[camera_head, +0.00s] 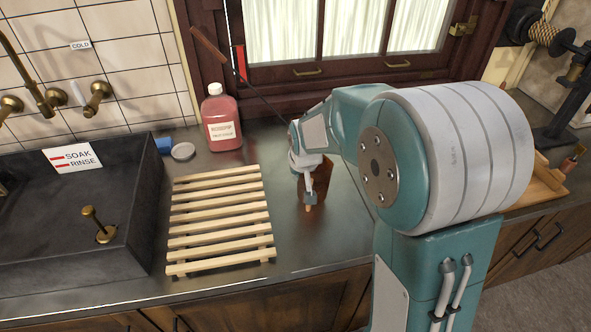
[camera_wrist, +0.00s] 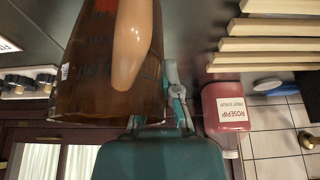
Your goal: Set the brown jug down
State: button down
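The brown jug (camera_head: 325,184) is translucent amber glass with a tan handle. In the head view it is over the metal counter, right of the slatted wooden rack, partly hidden by my arm. My gripper (camera_head: 309,194) comes down at its near left side and appears shut on it. In the wrist view the jug (camera_wrist: 85,75) looms large at upper left, its tan handle (camera_wrist: 132,40) close to the camera.
The wooden rack (camera_head: 218,222) lies between jug and dark sink (camera_head: 75,210). Bare counter (camera_head: 315,245) lies in front of the jug. The window is behind.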

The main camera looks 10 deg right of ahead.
jog(key=shift+f, duration=0.9)
jog(key=c, duration=0.8)
grip_release()
jog(key=shift+f, duration=0.1)
jog(key=v, duration=1.2)
jog(key=s+r, duration=0.2)
jog(key=s, duration=0.9)
jog(key=s+d+r+t, duration=0.1)
jog(key=s+r, duration=0.1)
jog(key=s, duration=0.9)
jog(key=shift+d+r, duration=0.25)
jog(key=shift+r, duration=0.15)
